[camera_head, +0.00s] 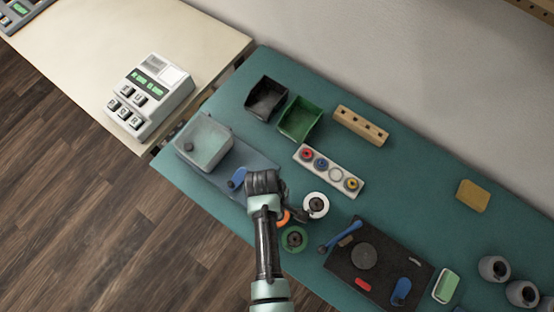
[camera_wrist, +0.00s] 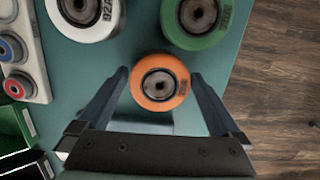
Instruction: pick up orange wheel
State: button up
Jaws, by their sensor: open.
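The orange wheel (camera_wrist: 160,84) lies on the teal table in the wrist view, with a dark centre hub. My gripper (camera_wrist: 158,76) is open, with one finger on each side of the wheel and a visible gap to each. In the head view the orange wheel (camera_head: 284,217) is mostly hidden behind my gripper (camera_head: 290,212); only a sliver of orange shows. Whether the fingers are down at the wheel's height I cannot tell.
A green wheel (camera_wrist: 197,14) and a white wheel (camera_wrist: 88,12) lie close by. A holder strip (camera_head: 311,165) carries several small coloured rings. A dark board (camera_head: 345,262) with parts lies to the right.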

jog(key=shift+c, duration=0.3)
jog(key=c, duration=1.2)
jog(key=shift+c, duration=0.2)
